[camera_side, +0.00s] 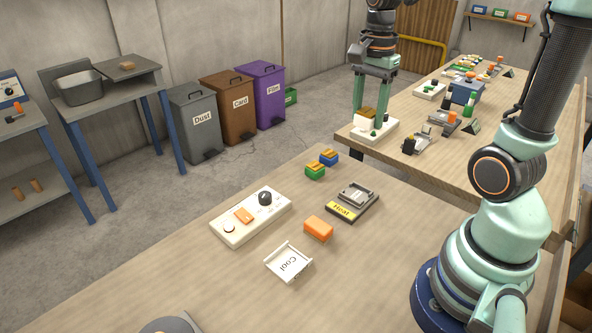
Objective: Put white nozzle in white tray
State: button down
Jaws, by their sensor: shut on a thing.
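My gripper (370,112) hangs at the top centre, fingers pointing down, over the near left corner of the far table. It is shut on a small white piece with a tan top, which I take as the white nozzle (363,123); its shape is hard to make out. It is low over a white base (385,133) with a dark green knob. I cannot tell whether it touches the base. A white tray (288,262) marked "Cool" lies empty on the near table.
Near table: a white control panel (250,216), an orange block (318,228), a grey "Heat" unit (353,201), and green (315,170) and blue (329,157) blocks. Small devices crowd the far table. Bins (228,107) stand at the left. The near table's left front is mostly clear.

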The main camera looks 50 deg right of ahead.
jog(key=a+f, duration=0.6)
jog(key=a, duration=0.6)
jog(key=a+f, duration=0.5)
jog(key=a, duration=0.8)
jog(key=shift+s+d+f, duration=0.1)
jog(key=shift+s+f, duration=0.05)
jog(key=shift+f, duration=2.05)
jog(key=shift+s+d+f, duration=0.1)
jog(key=shift+s+f, duration=0.05)
jog(key=shift+f, duration=2.05)
jog(key=shift+f, duration=0.15)
jog(key=shift+c, duration=1)
grip_release()
notch_tip(320, 180, up, 12)
